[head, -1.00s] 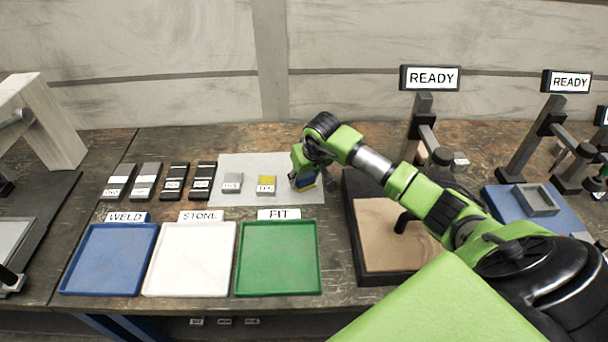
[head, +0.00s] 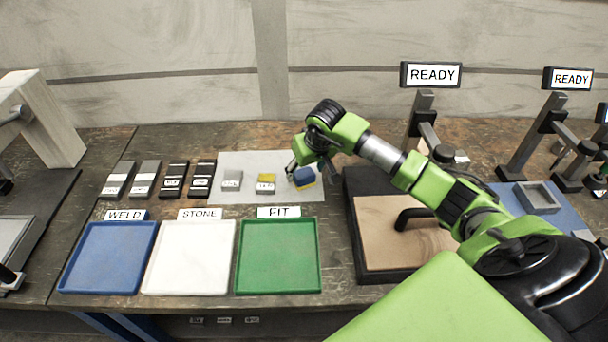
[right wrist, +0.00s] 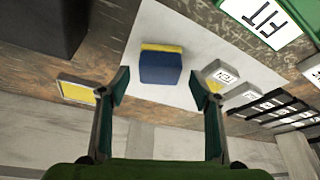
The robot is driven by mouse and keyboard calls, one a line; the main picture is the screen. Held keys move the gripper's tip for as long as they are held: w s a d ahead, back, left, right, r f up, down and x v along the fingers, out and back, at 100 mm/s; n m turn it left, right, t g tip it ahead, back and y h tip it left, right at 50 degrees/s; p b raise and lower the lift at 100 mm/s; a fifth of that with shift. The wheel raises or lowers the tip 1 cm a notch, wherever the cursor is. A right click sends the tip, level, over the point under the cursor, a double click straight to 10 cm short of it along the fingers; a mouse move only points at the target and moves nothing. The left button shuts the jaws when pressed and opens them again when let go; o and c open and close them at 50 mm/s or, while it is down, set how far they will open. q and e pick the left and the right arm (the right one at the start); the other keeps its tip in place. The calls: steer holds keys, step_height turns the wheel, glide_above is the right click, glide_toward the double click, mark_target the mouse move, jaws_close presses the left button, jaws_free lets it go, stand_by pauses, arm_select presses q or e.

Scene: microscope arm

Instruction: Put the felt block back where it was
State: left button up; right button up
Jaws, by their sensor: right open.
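The felt block, blue on top with a yellow layer below (head: 305,178), sits on the right part of the white sheet (head: 235,160). It also shows in the right wrist view (right wrist: 161,66), lying on the white sheet ahead of the fingertips. My right gripper (head: 291,169) is open and empty, just above and beside the block. In the right wrist view its two fingers (right wrist: 160,90) stand wide apart, with a gap between them and the block. My left gripper is not in view.
A grey block (head: 232,180) and a yellow-topped grey block (head: 266,184) stand left on the sheet. Several dark labelled blocks lie further left. Empty blue (head: 108,258), white (head: 190,258) and green (head: 278,256) trays lie in front. A black-framed board (head: 355,235) is at right.

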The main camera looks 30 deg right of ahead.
steer(key=b+v, duration=0.1)
steer(key=v, duration=0.7)
steer(key=shift+r, duration=0.35)
steer(key=shift+s, duration=0.1)
